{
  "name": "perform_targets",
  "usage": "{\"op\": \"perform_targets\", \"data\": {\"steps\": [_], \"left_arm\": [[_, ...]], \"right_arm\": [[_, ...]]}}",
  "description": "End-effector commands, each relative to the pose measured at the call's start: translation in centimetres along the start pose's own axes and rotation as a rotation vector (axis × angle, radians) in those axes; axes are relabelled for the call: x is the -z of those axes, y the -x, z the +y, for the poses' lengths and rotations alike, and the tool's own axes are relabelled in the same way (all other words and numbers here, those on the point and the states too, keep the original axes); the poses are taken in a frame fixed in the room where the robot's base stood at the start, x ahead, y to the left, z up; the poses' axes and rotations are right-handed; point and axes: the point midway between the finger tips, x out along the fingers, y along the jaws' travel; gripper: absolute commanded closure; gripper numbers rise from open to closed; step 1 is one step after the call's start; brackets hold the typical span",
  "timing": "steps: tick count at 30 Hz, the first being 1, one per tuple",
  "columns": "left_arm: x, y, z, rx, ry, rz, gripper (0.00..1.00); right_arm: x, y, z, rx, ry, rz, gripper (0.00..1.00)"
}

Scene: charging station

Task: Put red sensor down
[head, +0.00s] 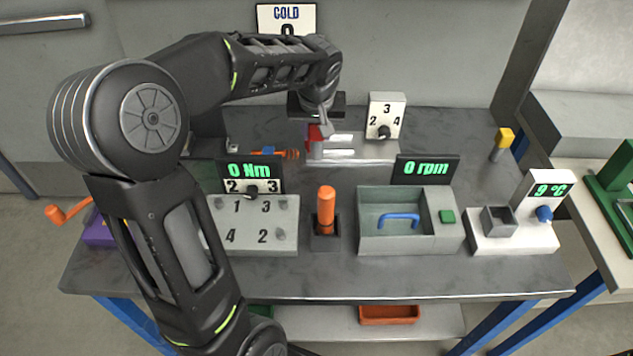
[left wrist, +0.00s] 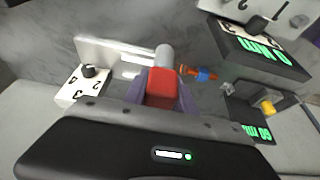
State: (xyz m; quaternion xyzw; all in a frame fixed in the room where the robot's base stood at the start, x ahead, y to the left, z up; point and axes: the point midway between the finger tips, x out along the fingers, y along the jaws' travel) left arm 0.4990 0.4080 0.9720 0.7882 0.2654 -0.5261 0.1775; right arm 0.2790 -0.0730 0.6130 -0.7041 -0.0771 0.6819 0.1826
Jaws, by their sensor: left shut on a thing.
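The red sensor (left wrist: 162,84) is held between the fingers of my left gripper (left wrist: 162,92) in the left wrist view. In the head view only a small red part (head: 315,132) of it shows under my left gripper (head: 318,124), at the back middle of the bench. A grey cylinder (left wrist: 165,55) stands right beside the sensor's far end; I cannot tell whether they touch. My left gripper is shut on the sensor. My right gripper is not in view.
A pale plate (head: 345,154) lies near the gripper, with an orange and blue tool (head: 272,152) to its left. A white dial box (head: 386,116) stands behind right. In front are a numbered block (head: 258,226), an orange handle (head: 326,201) and a grey bin (head: 371,240).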

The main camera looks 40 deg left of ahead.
Motion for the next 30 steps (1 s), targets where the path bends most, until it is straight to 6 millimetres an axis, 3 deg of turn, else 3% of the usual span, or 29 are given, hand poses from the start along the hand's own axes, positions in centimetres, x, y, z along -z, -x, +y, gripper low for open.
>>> {"op": "perform_targets", "data": {"steps": [10, 23, 30], "left_arm": [[-2.2, -5.0, -0.1, 0.002, -0.001, -0.006, 1.0], [-2.5, -6.0, -0.1, 0.001, 0.0, -0.002, 1.0], [-3.7, -8.8, 0.0, 0.001, -0.001, -0.003, 1.0]], "right_arm": [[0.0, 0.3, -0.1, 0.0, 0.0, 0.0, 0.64], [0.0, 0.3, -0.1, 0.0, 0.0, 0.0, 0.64], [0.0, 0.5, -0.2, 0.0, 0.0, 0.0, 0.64]]}}
